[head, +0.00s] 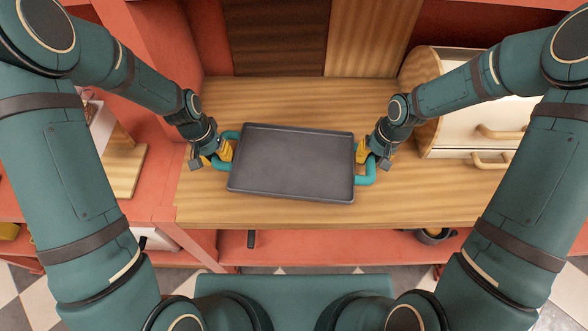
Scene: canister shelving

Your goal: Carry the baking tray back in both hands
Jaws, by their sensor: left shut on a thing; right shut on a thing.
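The baking tray (291,162) is dark grey and rectangular, with a teal handle at each short end. In the head view it is over the middle of the wooden shelf top, turned slightly so its right end is nearer me. My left gripper (224,153) has yellow fingers shut on the tray's left handle. My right gripper (363,153) is shut on the right handle. I cannot tell whether the tray touches the wood or is held just above it.
The wooden shelf top (260,100) is bare around the tray. A cream bread bin (480,117) with wooden sides stands at the right. A red upright (165,60) borders the left. Two wooden boards (368,38) stand at the back. A dark pot (432,236) sits on the lower shelf.

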